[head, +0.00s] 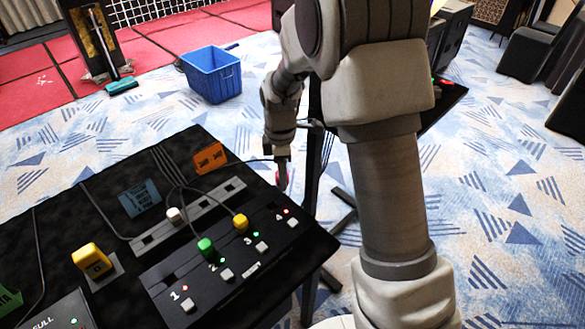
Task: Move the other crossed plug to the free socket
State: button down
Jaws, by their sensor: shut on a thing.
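A dark panel (222,262) on the black table has a row of sockets numbered 1 to 4. A green plug (205,246) stands at socket 2 and a yellow plug (241,222) at socket 3, with green lights beside them. Sockets 1 and 4 show red lights and no plug. My gripper (283,172) is at the table's right edge, behind the socket 4 end. It is shut on a small red-pink plug (283,182), mostly hidden by the fingers. A thin cable seems to run to it from the left.
A white plug (174,214) stands at a grey strip (150,241) behind the panel. A yellow block (92,260), a blue card (140,198) and an orange card (209,158) are on the table. Cables cross the strip. A blue crate (211,75) is on the floor beyond.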

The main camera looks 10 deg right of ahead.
jog(key=shift+w+a+f+n+b, duration=0.1)
jog(key=shift+a+f+n+b, duration=0.35)
jog(key=shift+f+n, duration=0.7)
jog(key=shift+w+a+f+n+b, duration=0.15)
jog(key=shift+a+f+n, duration=0.4)
jog(key=shift+f+n, duration=0.6)
jog(key=shift+w+a+f+n+b, duration=0.1)
jog(key=shift+a+f+n+b, duration=0.35)
jog(key=shift+f+n, duration=0.7)
jog(key=shift+f+n+b, duration=0.25)
jog(key=shift+f+b, duration=0.75)
jog(key=shift+f, duration=0.15)
grip_release()
dwell(0.3)
notch_tip(320, 180, up, 7)
jog(key=p, duration=0.5)
dwell(0.5)
